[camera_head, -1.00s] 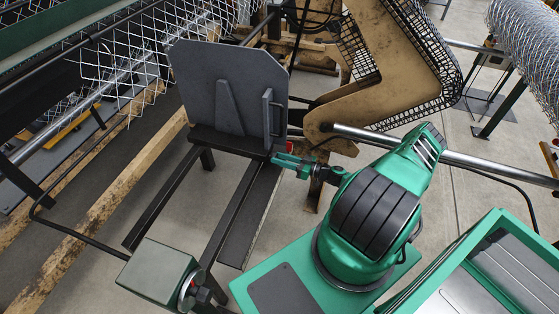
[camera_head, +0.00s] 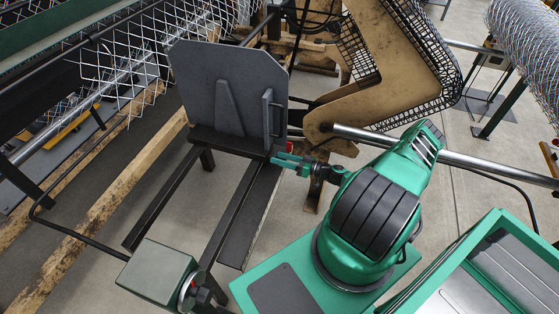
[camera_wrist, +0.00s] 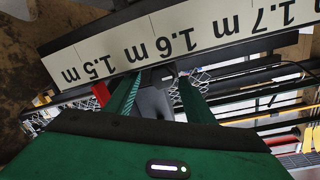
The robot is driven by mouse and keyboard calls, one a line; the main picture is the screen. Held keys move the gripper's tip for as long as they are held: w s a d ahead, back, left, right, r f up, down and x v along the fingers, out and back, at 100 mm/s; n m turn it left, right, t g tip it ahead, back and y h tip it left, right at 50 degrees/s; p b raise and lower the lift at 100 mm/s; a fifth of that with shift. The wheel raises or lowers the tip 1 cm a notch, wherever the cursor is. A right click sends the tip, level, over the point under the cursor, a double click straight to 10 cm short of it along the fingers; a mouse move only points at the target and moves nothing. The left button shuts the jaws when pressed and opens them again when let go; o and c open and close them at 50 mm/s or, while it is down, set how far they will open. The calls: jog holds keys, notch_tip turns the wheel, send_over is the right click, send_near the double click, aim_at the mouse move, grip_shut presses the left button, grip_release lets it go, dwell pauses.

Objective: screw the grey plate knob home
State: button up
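The grey plate (camera_head: 225,85) stands upright on a dark frame in the head view, with ribs on its face. My gripper (camera_head: 282,160) is at its lower right corner, and its green fingers hide the knob there. In the wrist view, my gripper (camera_wrist: 160,98) has its two green fingers apart, with a grey rounded part (camera_wrist: 155,103) between them, which looks like the plate knob. The part fills most of the space between the fingers. I cannot tell whether both fingers press on it, nor how far the knob is screwed in.
A white length scale (camera_wrist: 180,38) crosses close beyond the fingers in the wrist view. A tan curved guard (camera_head: 400,85) and a steel bar (camera_head: 470,162) lie right of the plate. A green-grey box (camera_head: 157,268) with a handwheel (camera_head: 190,290) stands at front left.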

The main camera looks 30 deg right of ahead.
jog(key=shift+s, duration=0.1)
jog(key=v, duration=1)
jog(key=shift+s+d, duration=0.2)
jog(key=shift+d, duration=0.05)
jog(key=shift+f, duration=0.1)
jog(key=shift+c, duration=0.2)
